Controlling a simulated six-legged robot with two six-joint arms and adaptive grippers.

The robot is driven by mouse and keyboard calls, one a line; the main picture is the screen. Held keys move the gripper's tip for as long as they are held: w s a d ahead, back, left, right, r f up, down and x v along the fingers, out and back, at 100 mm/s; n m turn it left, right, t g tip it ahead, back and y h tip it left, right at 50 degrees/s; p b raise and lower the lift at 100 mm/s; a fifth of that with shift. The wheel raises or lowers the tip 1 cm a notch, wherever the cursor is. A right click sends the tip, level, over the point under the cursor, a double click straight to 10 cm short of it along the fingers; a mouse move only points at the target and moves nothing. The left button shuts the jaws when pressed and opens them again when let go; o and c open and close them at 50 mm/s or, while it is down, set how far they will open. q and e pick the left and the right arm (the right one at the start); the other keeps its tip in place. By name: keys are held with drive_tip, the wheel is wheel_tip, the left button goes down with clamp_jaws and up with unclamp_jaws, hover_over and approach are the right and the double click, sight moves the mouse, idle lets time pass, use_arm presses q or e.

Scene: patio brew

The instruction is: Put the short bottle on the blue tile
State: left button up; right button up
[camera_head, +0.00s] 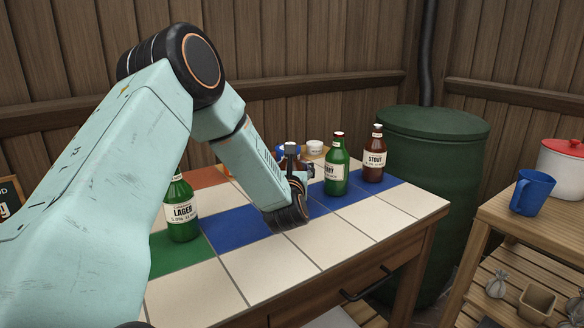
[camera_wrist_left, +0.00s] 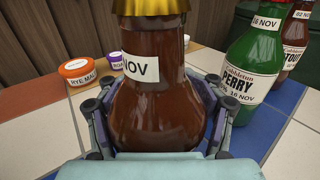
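A short brown bottle (camera_wrist_left: 155,105) with a gold cap and a white label reading NOV fills the middle of the left wrist view. My left gripper (camera_wrist_left: 155,112) has a finger against each side of it. In the head view the left gripper (camera_head: 298,190) is above the tiled tabletop, and the bottle's neck (camera_head: 291,150) shows just behind it. The bottle's base is hidden, so I cannot tell if it touches the table. A bare blue tile (camera_head: 235,228) lies left of the gripper, and more blue tiles (camera_head: 352,204) run to the right. My right gripper is out of view.
A green lager bottle (camera_head: 181,208) stands at the left, on or beside a green tile (camera_head: 178,255). A green perry bottle (camera_head: 336,168) and a brown stout bottle (camera_head: 374,155) stand right of the gripper. Small jars (camera_wrist_left: 78,71) sit behind. The front cream tiles (camera_head: 285,255) are clear.

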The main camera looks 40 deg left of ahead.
use_arm(q)
drive_tip(key=o, duration=0.4)
drive_tip(key=shift+r, duration=0.1)
drive_tip(key=p+v, duration=0.2)
drive_tip(key=v, duration=1)
